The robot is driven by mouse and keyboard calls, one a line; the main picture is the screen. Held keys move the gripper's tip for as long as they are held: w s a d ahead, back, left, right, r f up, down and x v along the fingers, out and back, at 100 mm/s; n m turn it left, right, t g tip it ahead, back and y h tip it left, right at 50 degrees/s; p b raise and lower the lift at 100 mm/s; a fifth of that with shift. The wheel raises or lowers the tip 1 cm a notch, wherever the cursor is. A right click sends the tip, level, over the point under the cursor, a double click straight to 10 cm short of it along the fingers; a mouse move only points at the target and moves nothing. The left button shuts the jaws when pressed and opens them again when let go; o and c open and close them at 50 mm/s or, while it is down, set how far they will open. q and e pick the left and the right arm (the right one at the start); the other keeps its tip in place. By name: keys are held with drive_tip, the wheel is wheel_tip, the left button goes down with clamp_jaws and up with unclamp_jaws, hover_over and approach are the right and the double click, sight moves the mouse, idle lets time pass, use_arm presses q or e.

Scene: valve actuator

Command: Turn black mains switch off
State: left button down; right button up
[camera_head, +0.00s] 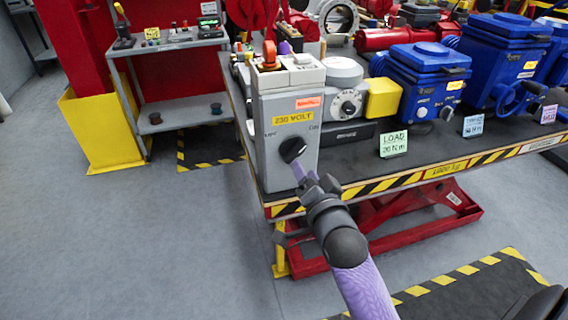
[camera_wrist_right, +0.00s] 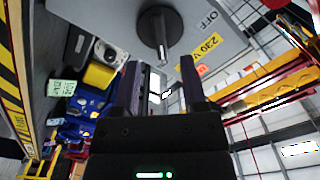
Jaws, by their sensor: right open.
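The black mains switch (camera_head: 292,149) is a round knob with a raised grip on the front of a tall grey box (camera_head: 283,178), below a yellow "230 VOLT" label (camera_head: 293,119). My right gripper (camera_head: 300,172) is just below and in front of the knob, its purple fingers pointing up at the box. In the right wrist view the knob (camera_wrist_right: 160,26) stands beyond the open, empty fingers (camera_wrist_right: 163,72), apart from them. An "OFF" mark (camera_wrist_right: 210,20) shows beside it. My left gripper is not in view.
The box stands at the left corner of a lift table (camera_head: 350,165) with a striped edge. Right of it are a white round unit (camera_head: 346,102), a yellow block (camera_head: 383,98) and blue actuators (camera_head: 425,80). A grey shelf (camera_head: 165,45) stands behind left. Floor on the left is clear.

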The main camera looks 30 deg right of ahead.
sight(296, 156)
drive_tip(key=b+x, duration=0.1)
drive_tip(key=x, duration=0.3)
drive_tip(key=shift+w+f, duration=0.1)
drive_tip(key=shift+w, duration=0.3)
drive_tip(key=shift+w+d, duration=0.15)
drive_tip(key=shift+w, duration=0.15)
drive_tip(key=c, duration=0.7)
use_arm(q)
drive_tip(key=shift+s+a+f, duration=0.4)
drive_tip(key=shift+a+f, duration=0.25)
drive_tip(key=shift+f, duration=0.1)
use_arm(e)
clamp_jaws()
